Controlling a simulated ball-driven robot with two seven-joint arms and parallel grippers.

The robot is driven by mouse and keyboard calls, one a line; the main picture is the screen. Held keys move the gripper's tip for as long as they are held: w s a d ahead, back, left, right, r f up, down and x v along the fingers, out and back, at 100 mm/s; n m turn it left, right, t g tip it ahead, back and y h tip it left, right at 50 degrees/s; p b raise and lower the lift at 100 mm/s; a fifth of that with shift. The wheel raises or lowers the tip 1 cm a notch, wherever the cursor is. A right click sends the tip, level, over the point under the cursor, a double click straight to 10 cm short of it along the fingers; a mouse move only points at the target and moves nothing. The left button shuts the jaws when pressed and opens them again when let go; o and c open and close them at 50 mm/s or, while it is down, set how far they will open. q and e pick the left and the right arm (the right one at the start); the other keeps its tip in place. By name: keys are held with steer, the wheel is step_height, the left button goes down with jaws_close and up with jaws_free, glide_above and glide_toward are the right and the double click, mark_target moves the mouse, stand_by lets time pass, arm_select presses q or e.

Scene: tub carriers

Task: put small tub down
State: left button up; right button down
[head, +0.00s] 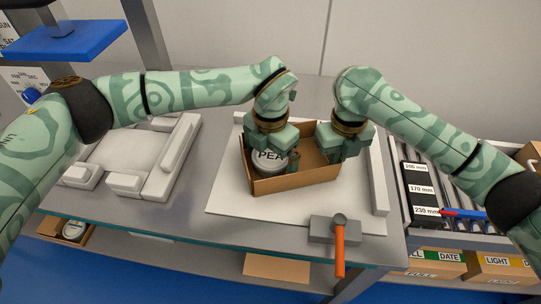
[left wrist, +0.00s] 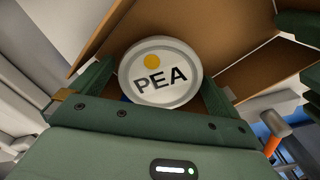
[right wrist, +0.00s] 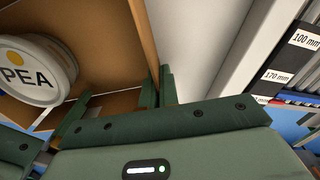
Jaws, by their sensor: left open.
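The small tub (head: 268,160) is white and round, with a lid reading PEA and an orange dot. It stands upright inside an open cardboard box (head: 295,182), at the box's left end. Its lid fills the middle of the left wrist view (left wrist: 160,73). My left gripper (head: 273,148) is open, with one finger on each side of the tub; I cannot tell whether they touch it. My right gripper (head: 343,146) is shut on the box's right wall, which runs between its fingers in the right wrist view (right wrist: 158,92). The tub's far side is hidden.
The box rests on a white board (head: 228,195) on the grey bench. A clamp with an orange handle (head: 339,245) stands in front. A white fixture (head: 150,165) is at left. A roller rack with size labels (head: 425,190) is at right.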

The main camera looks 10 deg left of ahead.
mark_target(270, 156)
arm_select(q)
step_height(270, 156, up, 12)
steer(key=shift+f, duration=0.15)
arm_select(e)
steer(key=c, duration=2.1)
jaws_free()
steer(key=o, duration=0.5)
step_height(270, 156, up, 12)
arm_select(q)
steer(key=shift+f, duration=0.1)
arm_select(e)
steer(key=shift+f, duration=0.1)
